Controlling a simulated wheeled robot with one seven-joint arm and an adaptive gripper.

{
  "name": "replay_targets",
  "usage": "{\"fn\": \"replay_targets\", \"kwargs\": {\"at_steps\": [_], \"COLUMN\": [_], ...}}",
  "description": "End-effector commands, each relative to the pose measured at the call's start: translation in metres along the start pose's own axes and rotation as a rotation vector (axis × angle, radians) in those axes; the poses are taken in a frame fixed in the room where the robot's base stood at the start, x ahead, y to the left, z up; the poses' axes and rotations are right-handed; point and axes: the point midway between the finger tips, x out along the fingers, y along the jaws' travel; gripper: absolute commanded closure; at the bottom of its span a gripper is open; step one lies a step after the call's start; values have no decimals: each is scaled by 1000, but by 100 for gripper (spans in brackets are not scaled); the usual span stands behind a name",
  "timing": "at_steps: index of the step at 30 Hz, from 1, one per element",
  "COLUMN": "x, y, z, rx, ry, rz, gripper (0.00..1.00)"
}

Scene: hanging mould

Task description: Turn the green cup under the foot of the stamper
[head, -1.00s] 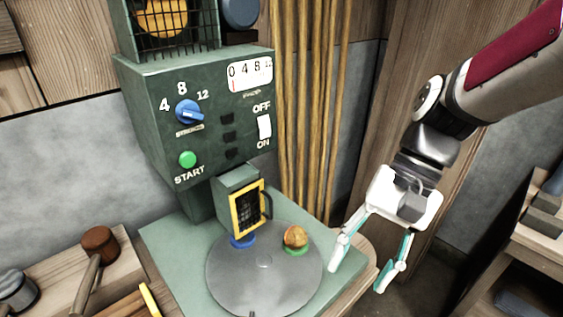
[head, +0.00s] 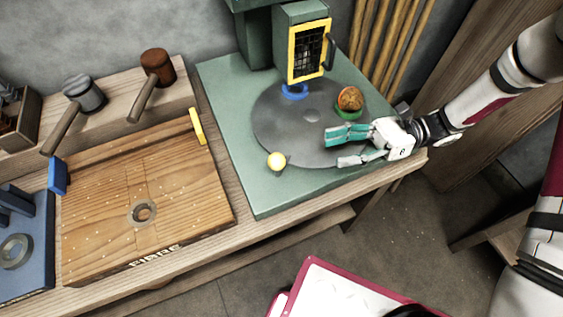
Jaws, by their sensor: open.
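The green cup (head: 347,113) sits near the right rim of the grey round disc (head: 285,125), with a brown-orange lump (head: 349,98) in it. The blue cup (head: 295,91) is at the back of the disc, just below the yellow-framed guard (head: 307,50) of the green stamper (head: 257,40). The stamper's foot is not clearly visible. A pale yellow knob (head: 277,161) stands at the disc's front rim. My gripper (head: 338,148) is open and empty, fingers pointing left, over the disc's front right part, in front of the green cup and right of the knob.
A wooden board (head: 140,205) with a small ring fills the bench at left. Two mallets (head: 157,66) (head: 84,93) lie behind it. A blue tray (head: 25,245) is far left. The green base (head: 240,185) has clear room before the disc.

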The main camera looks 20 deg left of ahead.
Motion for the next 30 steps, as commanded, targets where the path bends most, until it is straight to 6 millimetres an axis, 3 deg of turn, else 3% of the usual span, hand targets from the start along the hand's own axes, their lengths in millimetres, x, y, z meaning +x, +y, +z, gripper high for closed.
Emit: {"fn": "replay_targets", "kwargs": {"at_steps": [7, 21, 30], "x": [19, 107, 136], "y": [-2, -2, -2], "z": [-2, -1, -1], "rx": [9, 9, 8], "ry": [-14, -13, -12], "rz": [-1, 0, -3], "gripper": [51, 51, 51]}}
